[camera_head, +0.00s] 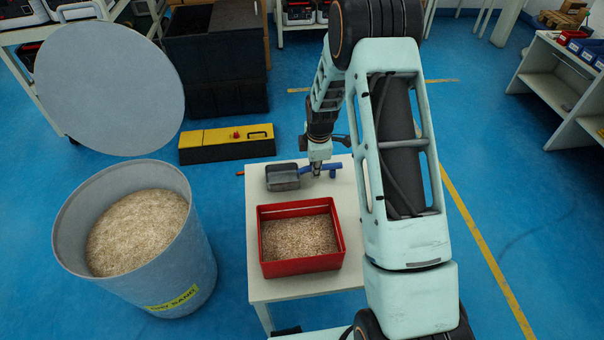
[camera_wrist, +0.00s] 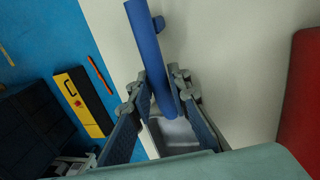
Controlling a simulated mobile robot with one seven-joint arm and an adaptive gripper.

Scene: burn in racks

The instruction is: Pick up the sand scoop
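The sand scoop has a grey pan (camera_head: 282,177) and a blue handle (camera_head: 335,169). It is at the far end of a white table, pan to the left; I cannot tell whether it rests on the top. My gripper (camera_head: 317,171) is down at the handle, just right of the pan. In the wrist view the blue handle (camera_wrist: 147,45) runs between the two fingers of my gripper (camera_wrist: 161,86), which are close on both sides. Whether both pads press on it is unclear. The pan (camera_wrist: 172,134) shows partly behind the fingers.
A red crate of sand (camera_head: 265,270) stands on the white table (camera_head: 258,291), in front of the scoop. A grey sand drum (camera_head: 190,250) stands left, its round lid (camera_head: 110,95) behind it. A yellow-black case (camera_head: 225,145) lies on the floor behind the table.

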